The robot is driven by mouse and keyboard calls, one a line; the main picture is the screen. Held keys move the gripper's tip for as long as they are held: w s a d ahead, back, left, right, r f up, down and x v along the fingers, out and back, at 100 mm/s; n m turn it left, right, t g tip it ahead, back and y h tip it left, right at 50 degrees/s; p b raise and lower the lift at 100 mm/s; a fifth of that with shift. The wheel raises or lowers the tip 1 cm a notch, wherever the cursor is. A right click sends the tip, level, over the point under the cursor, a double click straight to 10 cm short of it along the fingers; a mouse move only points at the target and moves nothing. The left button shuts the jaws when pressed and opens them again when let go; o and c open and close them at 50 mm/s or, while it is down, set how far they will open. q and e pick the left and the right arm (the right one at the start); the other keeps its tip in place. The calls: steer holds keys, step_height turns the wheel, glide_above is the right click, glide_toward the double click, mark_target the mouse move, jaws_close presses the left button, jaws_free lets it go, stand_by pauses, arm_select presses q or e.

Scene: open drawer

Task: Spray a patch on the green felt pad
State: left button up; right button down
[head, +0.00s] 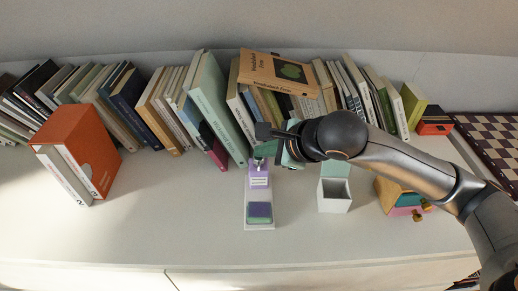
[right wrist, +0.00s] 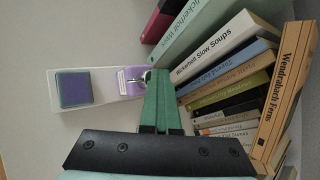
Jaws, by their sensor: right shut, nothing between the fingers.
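A felt pad (head: 260,211) lies at the near end of a narrow white tray (head: 260,227). The pad's edge is green and most of its top is purple-blue; it also shows in the right wrist view (right wrist: 74,89). A small purple spray bottle (head: 258,176) with a white label stands on the tray behind the pad, and shows in the right wrist view (right wrist: 131,81). My right gripper (head: 265,149) is shut and empty, its green fingers (right wrist: 158,78) at the bottle's top. I cannot tell whether they touch it. My left gripper is out of view.
A row of books (head: 210,95) stands along the back, with one book (head: 280,72) lying on top. An open white box (head: 334,194) and a small coloured drawer box (head: 405,198) stand to the right. An orange slipcase (head: 90,150) stands left. The front left surface is clear.

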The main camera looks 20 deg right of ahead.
steer(key=shift+s+d+f, duration=0.1)
steer(key=shift+s+f, duration=0.05)
steer(key=shift+f, duration=0.45)
steer(key=shift+r, duration=0.1)
step_height(320, 180, up, 7)
steer(key=p, duration=0.3)
steer(key=shift+f, duration=0.2)
stand_by(0.3)
